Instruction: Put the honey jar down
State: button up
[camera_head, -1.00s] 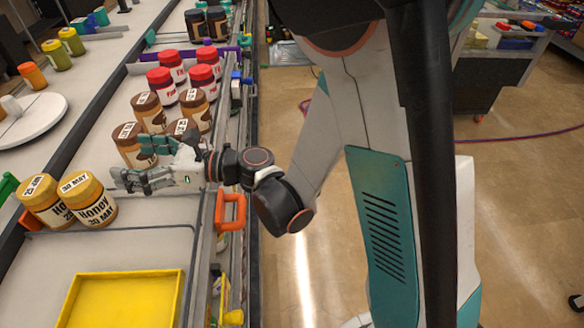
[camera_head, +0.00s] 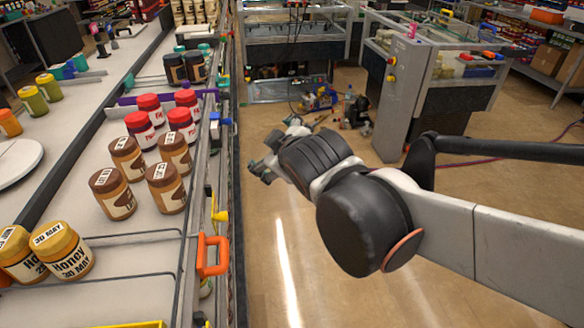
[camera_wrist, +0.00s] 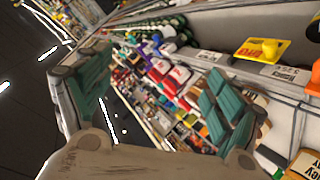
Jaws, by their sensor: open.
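Two honey jars with yellow lids stand upright side by side on the counter at the lower left of the head view. One honey jar (camera_head: 68,262) shows "Honey 30 MAY"; the other honey jar (camera_head: 18,262) is partly cut off by the picture edge. My gripper (camera_head: 262,170) is out over the aisle floor, right of the counter and well apart from both jars. In the wrist view my gripper (camera_wrist: 160,95) has its two teal-padded fingers spread wide, with nothing held between them.
Several brown-lidded jars (camera_head: 127,158) and red-lidded jars (camera_head: 140,130) stand farther along the counter. An orange handle (camera_head: 212,256) sticks out from the counter's side rail. A grey cabinet (camera_head: 402,95) stands across the aisle. The floor (camera_head: 300,240) below my arm is mostly clear.

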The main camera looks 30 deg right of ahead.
jog(key=s+a+f+m+g+y, duration=0.1)
jog(key=s+f+m+g, duration=0.4)
jog(key=s, duration=0.7)
jog(key=shift+s+a+f+m+y, duration=0.2)
jog(key=shift+s+f+m+y, duration=0.15)
jog(key=shift+f+m, duration=0.35)
